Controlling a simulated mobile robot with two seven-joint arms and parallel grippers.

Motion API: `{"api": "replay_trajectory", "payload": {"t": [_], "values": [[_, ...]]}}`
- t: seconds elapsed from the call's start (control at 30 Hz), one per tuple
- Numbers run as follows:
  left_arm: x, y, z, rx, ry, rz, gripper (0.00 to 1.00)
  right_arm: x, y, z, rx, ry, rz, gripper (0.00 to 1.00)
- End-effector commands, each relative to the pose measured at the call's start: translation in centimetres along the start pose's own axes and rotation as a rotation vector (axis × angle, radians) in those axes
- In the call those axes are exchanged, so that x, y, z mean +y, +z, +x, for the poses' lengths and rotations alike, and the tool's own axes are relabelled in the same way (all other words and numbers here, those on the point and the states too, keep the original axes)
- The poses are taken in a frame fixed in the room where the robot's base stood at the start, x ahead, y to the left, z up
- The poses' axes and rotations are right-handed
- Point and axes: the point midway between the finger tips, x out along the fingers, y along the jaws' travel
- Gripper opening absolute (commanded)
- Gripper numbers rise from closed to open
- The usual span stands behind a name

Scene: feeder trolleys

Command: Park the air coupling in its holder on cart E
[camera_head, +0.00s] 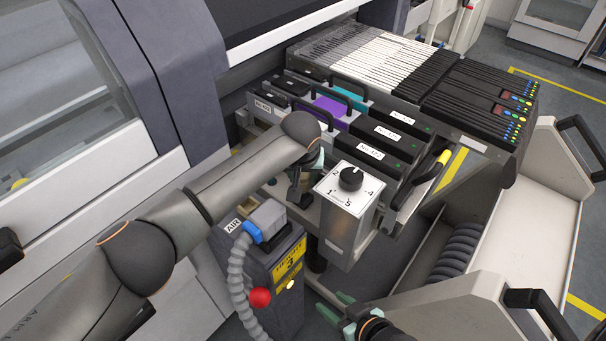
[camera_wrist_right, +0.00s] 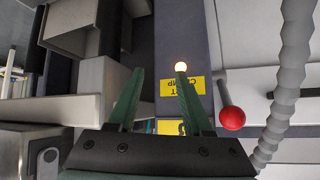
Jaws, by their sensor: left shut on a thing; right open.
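The air coupling (camera_head: 252,232) shows as a blue collar at the top of a grey ribbed hose (camera_head: 238,275). It sits against a grey block on the dark post marked AIR (camera_head: 231,226); the exact join is unclear. My left gripper (camera_head: 300,187) points down behind the box with the numbered knob, right of the coupling and apart from it. It is shut on a small dark part, mostly hidden. My right gripper (camera_head: 336,311) is open and empty, low in the head view. In the right wrist view its green fingers (camera_wrist_right: 158,105) are spread before the post's yellow label. I cannot make out the holder.
A lit button (camera_wrist_right: 181,67) is near one finger. Feeders (camera_head: 380,150) fill the cart behind; a pale trolley (camera_head: 535,225) stands right.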

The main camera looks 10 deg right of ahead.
Motion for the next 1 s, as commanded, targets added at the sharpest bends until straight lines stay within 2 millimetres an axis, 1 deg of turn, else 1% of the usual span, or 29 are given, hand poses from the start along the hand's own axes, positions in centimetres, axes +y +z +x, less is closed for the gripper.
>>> {"api": "replay_trajectory", "payload": {"t": [0.03, 0.33, 0.7, 0.73, 0.8, 1.0], "values": [[0.0, 0.0, 0.0, 0.001, 0.000, 0.000, 0.45, 0.0, 0.0, 0.0, 0.000, 0.000, 0.000, 0.50], [0.0, 0.0, 0.0, 0.000, 0.000, 0.000, 0.79, 0.0, 0.0, 0.0, 0.000, 0.000, -0.001, 0.50], [0.0, 0.0, 0.0, -0.001, -0.001, 0.000, 0.79, 0.1, -0.1, 0.1, 0.008, 0.002, 0.000, 0.50], [0.0, 0.0, 0.0, -0.001, -0.001, 0.000, 0.79, 0.3, 0.1, 0.2, 0.010, 0.006, 0.001, 0.50], [0.0, 0.0, 0.0, -0.001, -0.001, 0.000, 0.79, 1.2, 1.9, 0.8, -0.003, 0.028, 0.007, 0.50], [0.0, -0.1, -3.5, 0.002, 0.003, 0.001, 0.79, 1.4, 1.4, 0.1, 0.002, 0.035, 0.011, 0.50]]}}
